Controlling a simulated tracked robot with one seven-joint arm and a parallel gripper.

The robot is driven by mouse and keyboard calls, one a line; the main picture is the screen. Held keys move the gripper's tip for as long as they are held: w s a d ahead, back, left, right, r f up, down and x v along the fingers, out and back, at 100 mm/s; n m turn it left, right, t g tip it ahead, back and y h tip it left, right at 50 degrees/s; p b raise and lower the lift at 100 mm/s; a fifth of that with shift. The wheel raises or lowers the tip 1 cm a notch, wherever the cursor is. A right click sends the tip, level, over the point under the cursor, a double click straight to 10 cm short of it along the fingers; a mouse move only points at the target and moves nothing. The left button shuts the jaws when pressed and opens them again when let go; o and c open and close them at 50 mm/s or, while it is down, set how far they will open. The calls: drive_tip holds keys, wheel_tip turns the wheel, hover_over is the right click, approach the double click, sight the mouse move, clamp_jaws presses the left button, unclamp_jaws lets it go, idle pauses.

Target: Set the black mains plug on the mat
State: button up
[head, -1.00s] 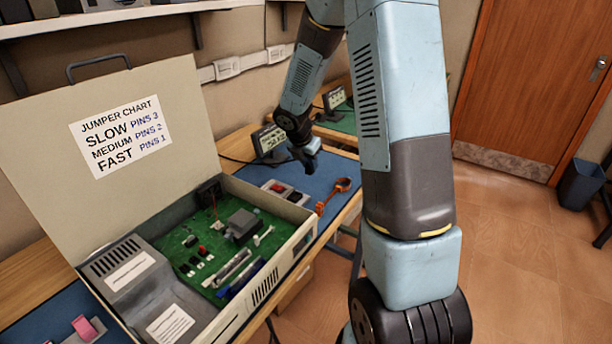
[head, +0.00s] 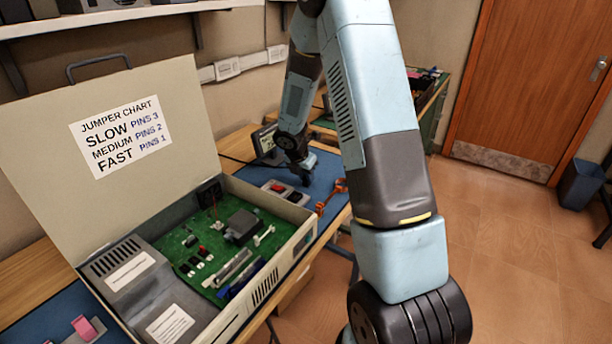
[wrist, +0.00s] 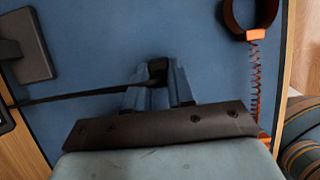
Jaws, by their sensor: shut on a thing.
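My gripper (head: 305,178) is low over the blue mat (head: 325,172), beside the tray of small parts. In the wrist view its two fingers (wrist: 160,88) are closed around the black mains plug (wrist: 158,67), whose dark end shows between the fingertips. A black cord (wrist: 85,96) runs left from the plug over the mat.
An orange wrist strap (wrist: 250,20) with a coiled cord lies to the right of the gripper. A small display unit (head: 266,141) stands behind to the left. The open case (head: 290,255) with a green board is in front. Bare mat lies around the plug.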

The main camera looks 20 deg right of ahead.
drive_tip(key=shift+f, duration=0.1)
drive_tip(key=o, duration=0.8)
drive_tip(key=s+a+r+m, duration=0.25)
drive_tip(key=s+r, duration=0.25)
drive_tip(key=r, duration=0.5)
drive_tip(key=s+a+r+m, duration=0.1)
drive_tip(key=s+r+m, duration=0.3)
drive_tip(key=r, duration=0.6)
drive_tip(key=s+a+r+m+t+y, duration=0.1)
drive_tip(key=s+r+m, duration=0.3)
drive_tip(key=s+m, duration=0.2)
drive_tip(key=s+a+r+m+t+y, duration=0.1)
drive_tip(key=s+r+m, duration=0.3)
drive_tip(key=s, duration=0.7)
drive_tip(key=s+a+r+m+t+y, duration=0.1)
drive_tip(key=s+r+m, duration=0.4)
drive_tip(key=s+m, duration=0.3)
drive_tip(key=shift+s+a+m+y, duration=0.25)
drive_tip(key=shift+s+m+y, duration=0.1)
drive_tip(key=shift+s, duration=0.4)
